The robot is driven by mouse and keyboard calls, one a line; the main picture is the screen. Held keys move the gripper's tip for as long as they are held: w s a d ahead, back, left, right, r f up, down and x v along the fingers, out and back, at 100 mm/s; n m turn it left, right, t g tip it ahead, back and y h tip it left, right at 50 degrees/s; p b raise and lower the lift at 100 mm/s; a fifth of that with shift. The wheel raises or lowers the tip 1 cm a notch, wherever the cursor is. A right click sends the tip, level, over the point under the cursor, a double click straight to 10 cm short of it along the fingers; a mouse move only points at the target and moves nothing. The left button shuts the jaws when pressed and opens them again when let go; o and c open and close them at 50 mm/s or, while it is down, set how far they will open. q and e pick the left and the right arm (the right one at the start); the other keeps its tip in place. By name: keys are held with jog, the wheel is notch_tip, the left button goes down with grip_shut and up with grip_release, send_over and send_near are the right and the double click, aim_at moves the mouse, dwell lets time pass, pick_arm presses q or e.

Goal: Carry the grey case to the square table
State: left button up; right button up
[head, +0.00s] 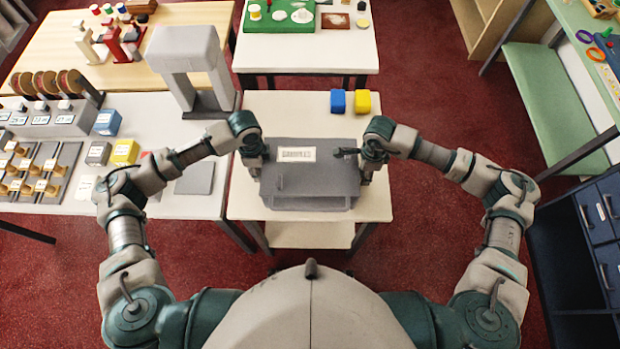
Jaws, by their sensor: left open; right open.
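The grey case (305,182) lies flat on a small pale table (300,108) straight in front of me, near its front edge. I cannot tell which of the tables in view is the square table.
A blue block (338,101) and a yellow block (362,102) stand behind the case. A white counter (190,205) with swatches adjoins at left, with a grey arch-shaped stand (188,50). A white-topped table (310,55) stands behind. Red floor (440,100) is clear at right, before shelves and dark drawers (597,215).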

pick_arm(q)
notch_tip(320, 180, up, 10)
jog(key=shift+w+r, duration=0.15)
jog(key=shift+r, duration=0.05)
pick_arm(e)
jog(key=shift+r, duration=0.1)
pick_arm(q)
jog(key=shift+r, duration=0.1)
pick_arm(e)
jog(key=r, duration=1.1)
jog(key=shift+w+r, duration=0.2)
jog(key=shift+r, duration=0.15)
